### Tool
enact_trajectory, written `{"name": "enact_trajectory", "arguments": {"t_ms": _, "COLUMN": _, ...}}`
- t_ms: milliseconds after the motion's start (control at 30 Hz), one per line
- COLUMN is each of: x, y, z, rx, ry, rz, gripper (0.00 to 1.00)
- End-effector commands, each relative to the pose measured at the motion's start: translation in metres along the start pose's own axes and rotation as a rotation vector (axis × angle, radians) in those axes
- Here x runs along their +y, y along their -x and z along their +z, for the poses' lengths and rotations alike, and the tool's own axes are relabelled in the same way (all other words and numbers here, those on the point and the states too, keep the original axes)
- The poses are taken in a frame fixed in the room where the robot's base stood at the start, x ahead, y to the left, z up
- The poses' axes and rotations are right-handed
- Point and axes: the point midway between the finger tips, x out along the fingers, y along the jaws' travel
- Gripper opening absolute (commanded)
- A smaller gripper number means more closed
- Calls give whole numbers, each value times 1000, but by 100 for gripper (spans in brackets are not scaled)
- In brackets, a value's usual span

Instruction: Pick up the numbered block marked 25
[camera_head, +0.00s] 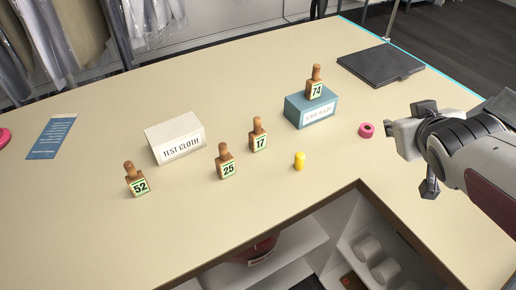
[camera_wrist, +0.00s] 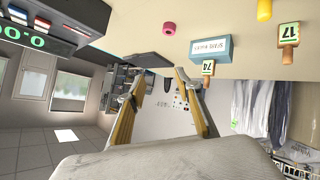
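The block marked 25 (camera_head: 226,162) is a brown wooden piece with a knobbed top and a green-edged white label. It stands upright on the beige table (camera_head: 290,230), left of the block marked 17 (camera_head: 258,135). The block marked 52 (camera_head: 136,179) stands further left. The block marked 74 (camera_head: 315,83) stands on a blue box (camera_head: 311,106). My gripper (camera_head: 389,137) is at the right, above the table and far from block 25. In the wrist view its two fingers (camera_wrist: 165,98) are spread with nothing between them. Block 25 is not visible in the wrist view.
A white box lettered TEST CLOTH (camera_head: 175,139) stands behind block 25. A yellow cylinder (camera_head: 299,160) stands right of it, near the table's inner edge. A pink ring (camera_head: 366,130), a dark flat pad (camera_head: 380,66) and a blue card (camera_head: 52,137) also lie here. Open shelves are below.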

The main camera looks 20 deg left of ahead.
Motion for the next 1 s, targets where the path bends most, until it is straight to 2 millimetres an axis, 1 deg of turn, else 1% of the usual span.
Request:
{"name": "enact_trajectory", "arguments": {"t_ms": 33, "x": -5, "y": -10, "z": -7, "rx": 22, "ry": 22, "rz": -16, "gripper": 34}}
{"name": "enact_trajectory", "arguments": {"t_ms": 100, "x": -13, "y": -23, "z": -19, "rx": 61, "ry": 55, "rz": -39, "gripper": 34}}
{"name": "enact_trajectory", "arguments": {"t_ms": 267, "x": -36, "y": -49, "z": -42, "rx": 148, "ry": 125, "rz": -108, "gripper": 34}}
{"name": "enact_trajectory", "arguments": {"t_ms": 367, "x": -54, "y": -64, "z": -53, "rx": 202, "ry": 166, "rz": -161, "gripper": 34}}
{"name": "enact_trajectory", "arguments": {"t_ms": 500, "x": -85, "y": -81, "z": -66, "rx": 275, "ry": 216, "rz": -249, "gripper": 34}}
{"name": "enact_trajectory", "arguments": {"t_ms": 733, "x": -142, "y": -101, "z": -75, "rx": 385, "ry": 282, "rz": -425, "gripper": 34}}
{"name": "enact_trajectory", "arguments": {"t_ms": 867, "x": -177, "y": -107, "z": -74, "rx": 439, "ry": 306, "rz": -540, "gripper": 34}}
{"name": "enact_trajectory", "arguments": {"t_ms": 1000, "x": -214, "y": -107, "z": -68, "rx": 493, "ry": 322, "rz": -674, "gripper": 34}}
